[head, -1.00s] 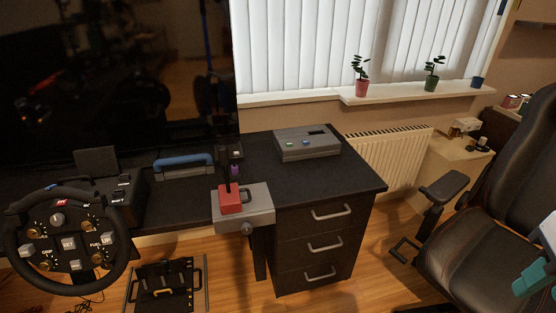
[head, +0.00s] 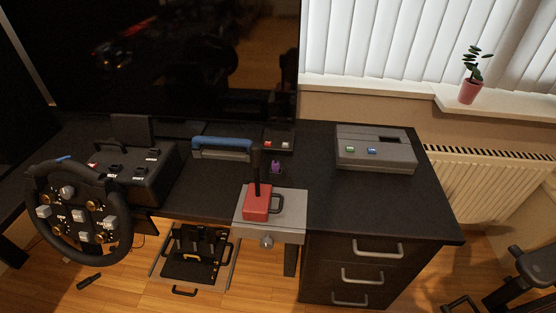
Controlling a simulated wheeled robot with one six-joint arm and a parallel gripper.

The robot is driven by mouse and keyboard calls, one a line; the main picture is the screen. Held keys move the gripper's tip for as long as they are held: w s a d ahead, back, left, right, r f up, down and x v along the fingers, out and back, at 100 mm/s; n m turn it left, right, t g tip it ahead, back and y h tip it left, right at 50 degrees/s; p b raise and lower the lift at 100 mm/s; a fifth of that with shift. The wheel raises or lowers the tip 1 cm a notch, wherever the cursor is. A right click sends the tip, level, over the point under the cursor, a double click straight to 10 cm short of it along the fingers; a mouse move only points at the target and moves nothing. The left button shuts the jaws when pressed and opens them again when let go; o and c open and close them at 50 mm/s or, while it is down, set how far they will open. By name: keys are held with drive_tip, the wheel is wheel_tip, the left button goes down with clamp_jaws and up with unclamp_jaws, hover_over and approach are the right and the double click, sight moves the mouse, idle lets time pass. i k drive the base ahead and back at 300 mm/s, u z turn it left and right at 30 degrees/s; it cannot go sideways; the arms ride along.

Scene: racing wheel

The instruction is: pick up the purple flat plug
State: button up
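A small purple plug (head: 276,167) sits on the black desk top (head: 330,205), just behind and right of the shifter's black lever. It looks small, and its exact shape is hard to tell at this distance. The shifter (head: 256,203) has a red block and a grey base at the desk's front edge. My gripper does not show in the head view.
A grey box with green and blue buttons (head: 375,150) stands right of the plug. A blue-handled grey case (head: 222,148) and a small button box (head: 279,140) stand behind it. The steering wheel (head: 79,213) is at left. Desk around the plug's right is clear.

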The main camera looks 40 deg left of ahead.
sight(276, 166)
drive_tip(key=u, duration=0.45)
drive_tip(key=i, duration=0.65)
drive_tip(key=u, duration=0.9)
drive_tip(key=i, duration=0.35)
drive_tip(key=u, duration=0.45)
